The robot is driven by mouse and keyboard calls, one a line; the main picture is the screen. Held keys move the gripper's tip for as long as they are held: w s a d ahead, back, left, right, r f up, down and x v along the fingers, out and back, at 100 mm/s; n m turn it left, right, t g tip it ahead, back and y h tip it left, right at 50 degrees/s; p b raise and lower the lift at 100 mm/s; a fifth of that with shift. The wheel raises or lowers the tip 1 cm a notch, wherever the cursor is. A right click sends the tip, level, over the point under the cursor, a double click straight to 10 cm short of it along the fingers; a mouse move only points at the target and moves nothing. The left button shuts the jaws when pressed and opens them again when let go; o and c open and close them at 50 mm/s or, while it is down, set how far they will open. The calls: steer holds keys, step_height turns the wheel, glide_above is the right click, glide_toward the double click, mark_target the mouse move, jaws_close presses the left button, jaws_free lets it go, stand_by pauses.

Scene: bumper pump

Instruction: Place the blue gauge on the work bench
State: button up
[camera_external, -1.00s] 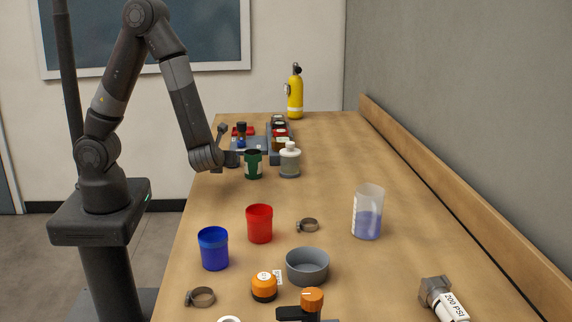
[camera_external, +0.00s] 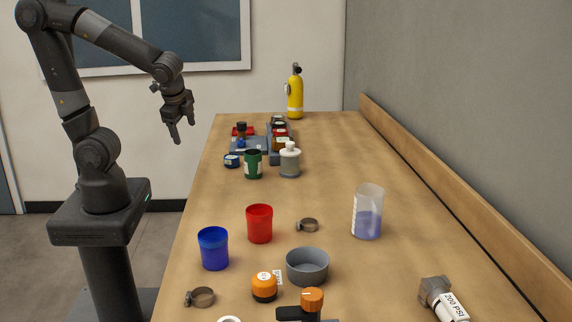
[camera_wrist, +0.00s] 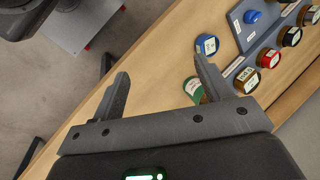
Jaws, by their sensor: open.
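The blue gauge (camera_external: 232,160) sits on the wooden work bench (camera_external: 330,190) at its left edge, beside the grey tray and the green cup. It also shows in the wrist view (camera_wrist: 207,44) as a round blue body with a white face, just beyond the right fingertip and apart from it. My gripper (camera_external: 176,138) is raised up and to the left of the bench, fingers pointing down, open and empty. In the wrist view the two fingers (camera_wrist: 160,65) are spread wide with nothing between them.
A grey tray (camera_external: 248,145) with a blue knob and a row of gauges (camera_wrist: 268,58) stand behind the blue gauge. A green cup (camera_external: 253,165) and a white-capped jar (camera_external: 290,161) are close by.

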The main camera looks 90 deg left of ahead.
steer(key=s+d+r+n+t+h, duration=0.2)
steer(key=d+r+n+t+h, duration=0.2)
steer(key=r, duration=0.3)
steer(key=shift+d+n+t+h, duration=0.3)
steer(key=shift+d+n, duration=0.05)
steer(key=shift+n, duration=0.05)
steer(key=shift+o, duration=0.2)
steer(key=shift+r, duration=0.1)
steer(key=o, duration=0.4)
steer(key=shift+w, duration=0.1)
steer(key=shift+o, duration=1)
steer(key=w+d+r+g, duration=0.1)
steer(key=w+d+r, duration=0.2)
steer(key=w+d, duration=0.2)
steer(key=w, duration=0.3)
steer(key=shift+g+h, duration=0.3)
steer(key=shift+h, duration=0.1)
steer(key=w+d+f+g, duration=0.2)
steer(key=w+d+f, duration=0.1)
steer(key=w+d, duration=0.65)
steer(key=w+d+f+g, duration=0.2)
steer(key=w+d, duration=0.4)
steer(key=d, duration=0.7)
step_height(320, 180, down, 10)
steer(key=shift+f+y, duration=0.2)
steer(key=shift+y, duration=0.2)
